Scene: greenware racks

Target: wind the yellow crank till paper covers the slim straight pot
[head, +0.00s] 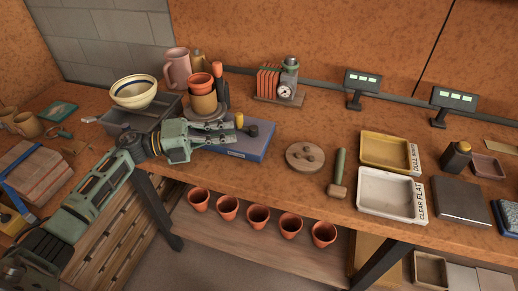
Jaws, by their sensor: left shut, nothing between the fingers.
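A small yellow upright piece (239,119), which may be the crank's handle, stands at the blue flat-topped unit (262,143) on the bench. A dark knob (253,131) is beside it. My left gripper (233,134) is shut and empty, its fingertips over the blue unit just in front of the yellow piece; I cannot tell if they touch. Behind it, terracotta and tan pots (203,104) are stacked on a round grey base, with a slim orange-topped upright thing (218,72) by them. I cannot make out which is the slim straight pot, nor any paper. My right gripper is not in view.
A grey tub (118,119) with a striped bowl (134,91) stands left of the gripper. A pink jug (177,68) is behind. A round wooden disc (303,157), a green-handled mallet (338,172) and yellow and white trays (386,194) lie to the right.

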